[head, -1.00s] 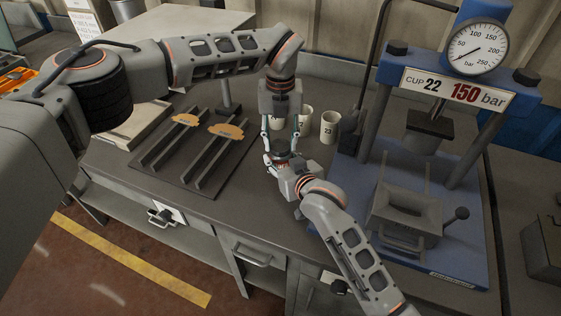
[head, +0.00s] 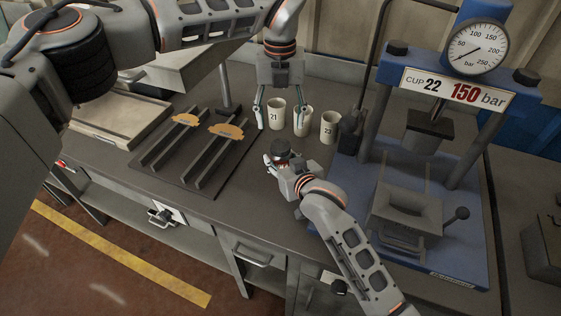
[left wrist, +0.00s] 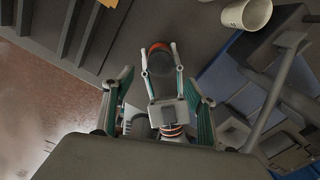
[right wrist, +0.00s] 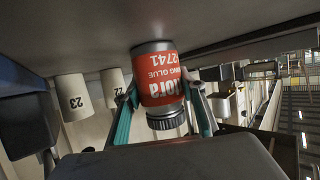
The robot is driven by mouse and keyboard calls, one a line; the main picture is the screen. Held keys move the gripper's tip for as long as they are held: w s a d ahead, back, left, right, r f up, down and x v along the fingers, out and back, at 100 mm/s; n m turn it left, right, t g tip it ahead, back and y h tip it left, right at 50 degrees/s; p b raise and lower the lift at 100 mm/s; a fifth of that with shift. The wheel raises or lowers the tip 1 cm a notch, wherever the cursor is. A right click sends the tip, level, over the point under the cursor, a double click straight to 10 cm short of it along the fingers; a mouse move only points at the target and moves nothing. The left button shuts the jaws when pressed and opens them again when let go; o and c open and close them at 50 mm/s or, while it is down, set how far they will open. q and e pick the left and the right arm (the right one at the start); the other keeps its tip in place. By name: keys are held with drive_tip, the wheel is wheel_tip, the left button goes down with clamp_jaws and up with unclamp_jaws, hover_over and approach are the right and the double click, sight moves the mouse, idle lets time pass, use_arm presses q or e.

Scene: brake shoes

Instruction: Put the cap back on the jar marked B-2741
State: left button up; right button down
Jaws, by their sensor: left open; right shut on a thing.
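The jar (right wrist: 158,80) has a red label reading 2741 and "GLUE", upside down in the right wrist view. It stands upright at the table, its base at the top of that picture. A dark ribbed cap (right wrist: 167,121) sits on its mouth; I cannot tell how tight. The cap also shows from above in the head view (head: 279,147) and the left wrist view (left wrist: 158,52). My right gripper (head: 279,164) is shut around the jar's body. My left gripper (head: 279,116) is open and empty, above and behind the jar, clear of the cap.
Cups marked 21 (head: 276,117) and 23 (head: 330,128), with another between them, stand behind the jar. A dark rack (head: 190,150) with orange-brown pieces lies left. The blue press (head: 455,215) with its gauge stands right. Table front of the jar is bare.

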use_arm(q)
drive_tip(key=shift+r, duration=2.15)
use_arm(e)
drive_tip(key=c, duration=1.2)
unclamp_jaws()
drive_tip(key=shift+o, duration=0.2)
drive_tip(key=v, duration=1.2)
drive_tip(key=shift+d, duration=0.1)
